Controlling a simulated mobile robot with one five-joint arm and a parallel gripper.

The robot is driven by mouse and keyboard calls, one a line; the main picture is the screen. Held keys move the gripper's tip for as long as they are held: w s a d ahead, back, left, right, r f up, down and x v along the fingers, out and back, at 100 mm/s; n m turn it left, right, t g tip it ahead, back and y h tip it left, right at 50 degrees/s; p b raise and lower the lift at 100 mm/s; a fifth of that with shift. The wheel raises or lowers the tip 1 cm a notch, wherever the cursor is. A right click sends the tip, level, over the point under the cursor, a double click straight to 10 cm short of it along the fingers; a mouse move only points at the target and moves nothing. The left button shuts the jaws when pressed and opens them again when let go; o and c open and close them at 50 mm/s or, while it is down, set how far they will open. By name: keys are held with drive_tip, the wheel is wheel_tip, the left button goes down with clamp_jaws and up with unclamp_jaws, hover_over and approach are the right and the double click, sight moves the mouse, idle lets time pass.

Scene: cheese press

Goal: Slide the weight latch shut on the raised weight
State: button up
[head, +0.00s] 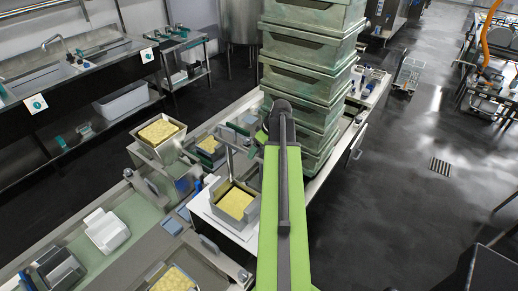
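The press seems to be the upright metal frame (228,153) over a square metal mould (235,218) with yellow curd in it, just left of my green arm. I cannot make out the raised weight or its latch; they are too small to tell or hidden. My arm stretches up the picture from the bottom edge to a dark round joint in front of the crate stack. My gripper does not show, so its distance from the latch and what it holds cannot be seen.
Green stacked crates (306,50) stand tall behind my arm. Another curd mould (158,135) is at left, a third (172,280) at the bottom. A white moulded block (107,231) lies on the left counter. Sinks (90,58) line the left wall. Dark floor (400,200) at right is mostly clear.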

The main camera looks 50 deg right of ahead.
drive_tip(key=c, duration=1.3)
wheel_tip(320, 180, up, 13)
drive_tip(key=p, duration=1.3)
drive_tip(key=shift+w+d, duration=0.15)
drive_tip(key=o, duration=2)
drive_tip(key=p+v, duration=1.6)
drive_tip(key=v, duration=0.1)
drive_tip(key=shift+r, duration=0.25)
